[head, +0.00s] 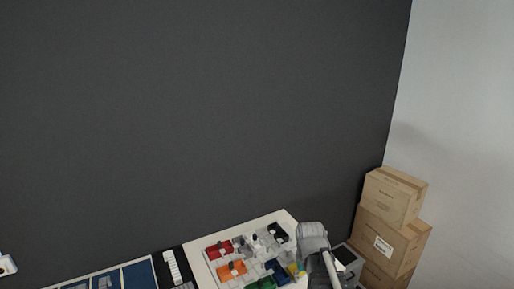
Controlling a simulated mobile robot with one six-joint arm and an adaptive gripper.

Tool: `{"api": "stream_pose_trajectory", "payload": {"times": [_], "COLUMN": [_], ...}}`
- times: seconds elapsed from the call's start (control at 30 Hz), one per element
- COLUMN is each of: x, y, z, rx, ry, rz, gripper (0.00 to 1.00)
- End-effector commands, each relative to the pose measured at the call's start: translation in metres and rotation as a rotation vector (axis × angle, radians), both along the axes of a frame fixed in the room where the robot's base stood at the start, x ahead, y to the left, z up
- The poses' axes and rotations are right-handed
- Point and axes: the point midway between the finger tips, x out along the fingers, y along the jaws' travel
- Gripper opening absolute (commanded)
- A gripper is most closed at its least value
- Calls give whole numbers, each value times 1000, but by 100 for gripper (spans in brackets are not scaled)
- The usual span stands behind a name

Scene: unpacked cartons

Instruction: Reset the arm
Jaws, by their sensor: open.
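My arm (314,240) shows at the bottom, right of the middle, as grey and white rounded links. It rises beside the right end of a pale board and covers part of what lies behind it. I cannot make out my gripper or its fingertips in this view.
The pale board (203,268) carries small bins: red (218,250), orange (232,269), green (261,284), blue (277,270) and black (278,233). Blue panels (138,275) lie at lower left. Stacked brown cartons (392,228) stand at right. A dark wall (190,110) fills the back.

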Motion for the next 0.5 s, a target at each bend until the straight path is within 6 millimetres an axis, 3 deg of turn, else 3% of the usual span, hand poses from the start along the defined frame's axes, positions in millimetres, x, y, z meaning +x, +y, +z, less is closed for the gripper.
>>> {"api": "stream_pose_trajectory", "payload": {"times": [0.03, 0.2, 0.5], "x": [-18, -46, -52], "y": [0, 1, 1], "z": [-3, -6, -6], "rx": [0, 0, 0], "ry": [0, 0, 0], "rz": [-17, -68, -88], "gripper": [57, 57, 57]}}
